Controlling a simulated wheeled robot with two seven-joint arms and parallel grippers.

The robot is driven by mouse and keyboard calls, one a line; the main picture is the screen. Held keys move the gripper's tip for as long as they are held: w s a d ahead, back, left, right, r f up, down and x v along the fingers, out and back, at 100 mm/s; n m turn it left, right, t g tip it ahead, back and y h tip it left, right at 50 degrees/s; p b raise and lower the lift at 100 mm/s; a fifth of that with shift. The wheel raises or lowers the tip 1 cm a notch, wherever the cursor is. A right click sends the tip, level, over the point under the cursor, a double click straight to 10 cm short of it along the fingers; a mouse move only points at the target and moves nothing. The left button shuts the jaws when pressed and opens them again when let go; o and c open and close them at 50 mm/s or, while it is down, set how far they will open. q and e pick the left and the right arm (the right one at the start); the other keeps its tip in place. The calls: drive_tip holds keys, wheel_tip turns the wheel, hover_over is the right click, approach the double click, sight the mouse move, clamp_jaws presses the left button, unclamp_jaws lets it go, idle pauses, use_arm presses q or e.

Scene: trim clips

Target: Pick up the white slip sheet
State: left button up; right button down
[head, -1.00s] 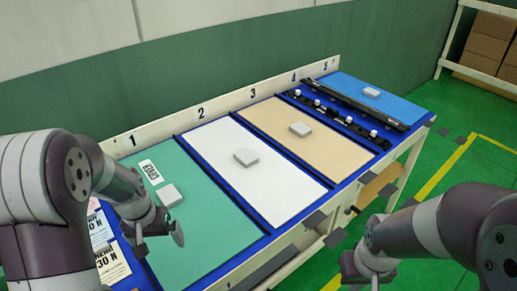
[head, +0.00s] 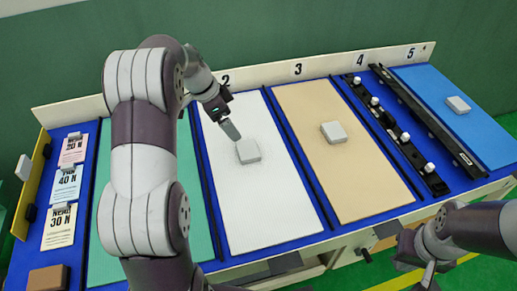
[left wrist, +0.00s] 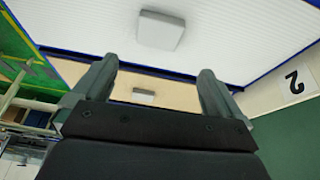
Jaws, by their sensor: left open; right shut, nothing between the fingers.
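The white slip sheet (head: 274,200) lies flat in the bay marked 2 on the blue table. A small light-grey block (head: 248,151) rests on it. My left gripper (head: 231,131) is above the sheet's left part, just left of and behind the block. In the left wrist view my left gripper (left wrist: 155,82) has its fingers spread with nothing between them; the white sheet (left wrist: 240,40) and the block (left wrist: 160,30) show beyond. My right gripper (head: 426,280) is at the lower right, off the table's front edge, shut and empty.
A green sheet (head: 200,215) lies left, partly hidden by my left arm. A tan sheet (head: 365,185) with a block lies right, then black strips (head: 425,115) and a blue sheet (head: 478,130). Paper labels (head: 60,225) stand at far left. A numbered rail (head: 270,75) runs along the back.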

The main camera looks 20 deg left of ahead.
use_arm(q)
wheel_tip(320, 180, down, 2)
drive_tip(key=b, duration=0.2)
hover_over(248, 149)
drive_tip(key=s+a, duration=0.1)
drive_tip(key=a, duration=0.1)
drive_tip(key=shift+m, duration=0.3)
drive_tip(key=f, duration=0.4)
drive_tip(key=shift+s+a+f, duration=0.15)
drive_tip(key=shift+s, duration=0.05)
drive_tip(key=shift+f, duration=0.35)
drive_tip(key=x, duration=0.4)
drive_tip(key=shift+f+p, duration=0.15)
drive_tip(key=shift+p, duration=0.25)
drive_tip(key=shift+w+d+f, duration=0.2)
drive_tip(key=shift+d+f, duration=0.1)
drive_tip(key=shift+f, duration=0.05)
drive_tip(key=shift+s+r, duration=0.1)
drive_tip(key=c, duration=1)
